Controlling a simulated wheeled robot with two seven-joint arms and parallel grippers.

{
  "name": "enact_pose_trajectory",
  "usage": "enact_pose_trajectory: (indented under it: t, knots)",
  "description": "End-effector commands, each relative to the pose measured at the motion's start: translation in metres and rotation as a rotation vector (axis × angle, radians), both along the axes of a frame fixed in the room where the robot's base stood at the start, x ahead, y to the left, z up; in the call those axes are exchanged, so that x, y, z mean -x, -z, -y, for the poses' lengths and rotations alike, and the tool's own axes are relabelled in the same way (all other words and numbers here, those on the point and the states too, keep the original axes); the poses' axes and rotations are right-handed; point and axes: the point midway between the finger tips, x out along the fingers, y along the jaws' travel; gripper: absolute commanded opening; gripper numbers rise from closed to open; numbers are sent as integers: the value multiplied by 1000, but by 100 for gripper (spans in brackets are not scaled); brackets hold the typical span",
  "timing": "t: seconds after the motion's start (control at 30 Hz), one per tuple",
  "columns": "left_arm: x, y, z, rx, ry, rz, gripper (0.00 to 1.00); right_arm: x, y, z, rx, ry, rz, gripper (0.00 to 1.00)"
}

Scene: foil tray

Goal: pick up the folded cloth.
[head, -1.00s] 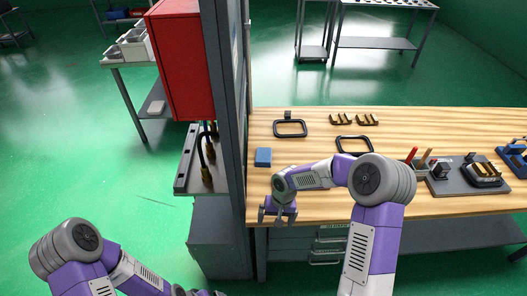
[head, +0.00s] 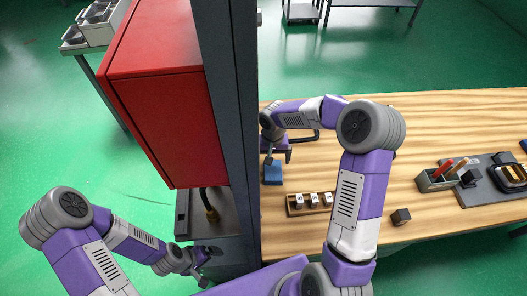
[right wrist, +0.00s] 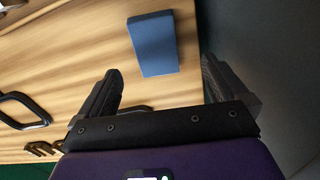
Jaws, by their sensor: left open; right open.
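The folded cloth (head: 273,175) is a small blue block shape. It lies flat on the wooden table by its left edge, next to the dark post. It also shows in the right wrist view (right wrist: 153,44), beyond the fingertips and roughly between their lines. My right gripper (head: 278,157) is at the far edge of the cloth in the head view; its fingers (right wrist: 160,70) are open with nothing between them. Whether they touch the cloth I cannot tell. My left gripper (head: 207,262) is low at the left, beside the post, away from the cloth, open and empty.
The dark post (head: 228,110) and red cabinet (head: 157,90) stand close left of the cloth. A wooden holder (head: 309,203) with white-topped pieces lies to its right. A dark block (head: 401,216) and a pen holder (head: 437,179) stand farther right. The table between has free room.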

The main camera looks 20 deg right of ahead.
Motion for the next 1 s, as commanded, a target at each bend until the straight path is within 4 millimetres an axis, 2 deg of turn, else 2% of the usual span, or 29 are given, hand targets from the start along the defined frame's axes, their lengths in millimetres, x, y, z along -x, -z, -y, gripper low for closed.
enact_pose_trajectory:
  t: [0.17,0.63,0.93,1.0]
  knots:
    - [2,1,0,1,0,-4,100,1,11,1,1,-1,-3,100]
    - [1,3,0,1,0,-3,100,0,71,8,-1,0,-2,100]
    - [1,3,0,1,0,-3,100,0,75,8,0,0,1,100]
    - [1,3,0,1,1,-3,100,0,75,8,0,0,1,91]
